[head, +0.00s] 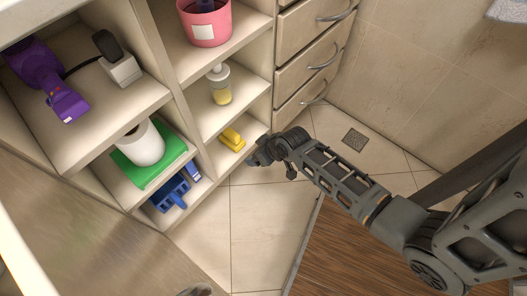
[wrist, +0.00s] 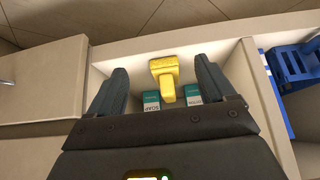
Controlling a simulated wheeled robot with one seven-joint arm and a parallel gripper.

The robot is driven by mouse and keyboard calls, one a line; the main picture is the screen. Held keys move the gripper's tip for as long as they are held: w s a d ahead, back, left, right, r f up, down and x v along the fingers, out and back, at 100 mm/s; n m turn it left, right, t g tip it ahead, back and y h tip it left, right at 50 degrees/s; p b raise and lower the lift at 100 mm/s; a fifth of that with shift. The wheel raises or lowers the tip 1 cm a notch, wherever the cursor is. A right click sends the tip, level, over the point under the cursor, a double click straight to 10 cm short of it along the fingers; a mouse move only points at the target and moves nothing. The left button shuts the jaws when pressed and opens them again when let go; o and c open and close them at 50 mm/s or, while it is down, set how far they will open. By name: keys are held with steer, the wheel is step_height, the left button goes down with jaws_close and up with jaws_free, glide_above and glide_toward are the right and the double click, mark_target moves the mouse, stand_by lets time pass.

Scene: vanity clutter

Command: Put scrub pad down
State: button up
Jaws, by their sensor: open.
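The yellow scrub pad (head: 232,138) lies in the low shelf compartment of the cabinet. In the wrist view the scrub pad (wrist: 165,72) shows a wide block with a narrower part toward me. My gripper (head: 258,154) is at the open front of that compartment, just right of the pad. In the wrist view my gripper (wrist: 161,80) has its fingers spread wide, one on each side of the pad, with visible gaps. Nothing is held. Whether the fingertips reach level with the pad is unclear.
Blue items (head: 170,193) fill the neighbouring compartment, beside a divider wall (wrist: 258,95). A pump bottle (head: 220,84) stands on the shelf above. Drawers (head: 305,85) are at right; the tiled floor (head: 262,215) is clear.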

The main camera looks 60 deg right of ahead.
steer(key=shift+s+a, duration=0.25)
steer(key=shift+s, duration=0.55)
steer(key=s+a+r+n+t, duration=0.2)
steer(key=s+a+r+t, duration=0.2)
steer(key=s+a+r, duration=0.55)
steer(key=s+a+r+t+y, duration=0.1)
steer(key=s+a+r+t, duration=0.1)
steer(key=r, duration=1)
steer(key=s+a+r+n+t, duration=0.1)
steer(key=s+a+r, duration=0.4)
steer(key=r, duration=0.8)
steer(key=shift+s+a+r+t+y, duration=0.25)
steer(key=shift+s+t+y, duration=0.25)
steer(key=shift+t, duration=0.3)
step_height(320, 180, up, 20)
steer(key=p, duration=2)
